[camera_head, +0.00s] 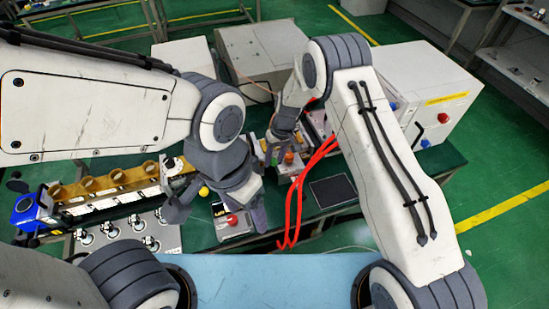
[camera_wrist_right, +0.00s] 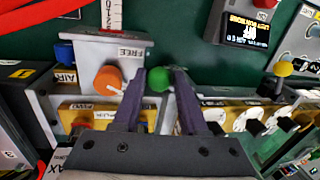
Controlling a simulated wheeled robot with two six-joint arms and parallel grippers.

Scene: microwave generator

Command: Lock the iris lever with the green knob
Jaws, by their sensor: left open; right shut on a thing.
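The green knob (camera_wrist_right: 158,79) is between the two fingers of my right gripper (camera_wrist_right: 160,76) in the right wrist view, and that gripper is shut on it. The iris lever itself cannot be clearly told apart. In the head view my right gripper (camera_head: 281,148) is over the device at the back of the table. My left gripper (camera_head: 217,210) is open and empty, lower left of it, above the front of the table.
A red button box (camera_head: 233,222) lies below my left gripper. Red cables (camera_head: 295,205) hang right of it, by a dark pad (camera_head: 332,190). A yellow rail (camera_head: 105,182) and several round fittings stand left. A small display (camera_wrist_right: 252,30) shows in the right wrist view.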

